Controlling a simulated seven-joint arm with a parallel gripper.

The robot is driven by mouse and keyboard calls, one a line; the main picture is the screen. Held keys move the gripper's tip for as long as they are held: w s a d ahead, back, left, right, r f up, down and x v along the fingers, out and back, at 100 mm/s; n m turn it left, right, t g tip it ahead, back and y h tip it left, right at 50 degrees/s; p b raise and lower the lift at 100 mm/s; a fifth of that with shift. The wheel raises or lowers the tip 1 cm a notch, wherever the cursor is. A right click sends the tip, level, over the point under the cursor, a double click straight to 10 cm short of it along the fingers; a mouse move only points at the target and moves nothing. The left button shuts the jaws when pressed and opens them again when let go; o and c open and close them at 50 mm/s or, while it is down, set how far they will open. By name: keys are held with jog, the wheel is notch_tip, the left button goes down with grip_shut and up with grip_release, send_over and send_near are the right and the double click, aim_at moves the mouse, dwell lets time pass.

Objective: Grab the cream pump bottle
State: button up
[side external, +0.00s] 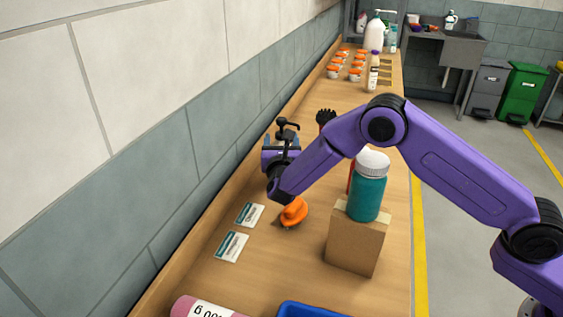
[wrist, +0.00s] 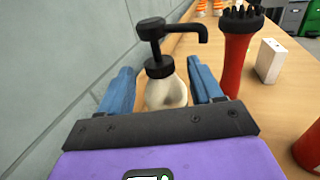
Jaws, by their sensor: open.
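The cream pump bottle (wrist: 166,95) stands upright in the wrist view, with a black collar and a black pump head whose spout points right. My gripper (wrist: 162,82) is open, with one blue finger on each side of the bottle's body. I cannot tell whether either finger touches it. The lower part of the bottle is hidden behind the gripper's palm. In the side external view my gripper (side external: 282,146) is by the wall side of the bench, and only the bottle's black pump head (side external: 287,126) shows clearly above it.
A red-handled black-bristled brush (wrist: 238,45) stands close right of the bottle, with a white box (wrist: 270,60) beyond. A teal bottle (side external: 367,192) stands on a cardboard box (side external: 355,243) near my arm. An orange object (side external: 293,212) and cards (side external: 231,247) lie nearer. The wall is close left.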

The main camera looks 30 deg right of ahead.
aim_at(281, 132)
jog(key=shift+x, duration=1.7)
jog(key=shift+r, duration=0.1)
grip_shut()
